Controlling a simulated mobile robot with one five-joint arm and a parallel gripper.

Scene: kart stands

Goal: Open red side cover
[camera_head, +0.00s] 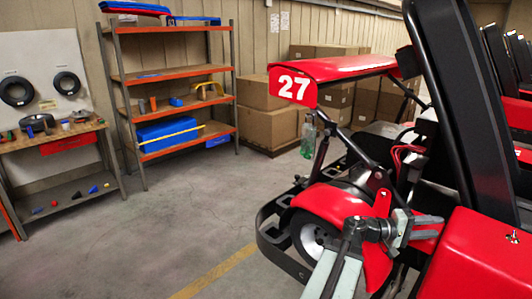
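A red kart fills the right of the view. A smooth red side panel (470,258), which looks like the side cover, lies at the lower right and appears down. A small metal latch or switch (513,237) sits on it near the right edge. My gripper (428,225) is just left of this panel, over the kart's side, pointing right. Whether it touches the panel cannot be told. The fingers are small and overlap the kart's parts, so their opening is unclear. The panel's lower and right parts are cut off by the frame.
A red front panel marked 27 (330,73) is raised on struts. A wheel (318,230) and black bumper are below. The black seat (455,95) rises behind my gripper. Shelves (175,75), a workbench (55,137) and boxes (262,120) stand behind. The floor at left is clear.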

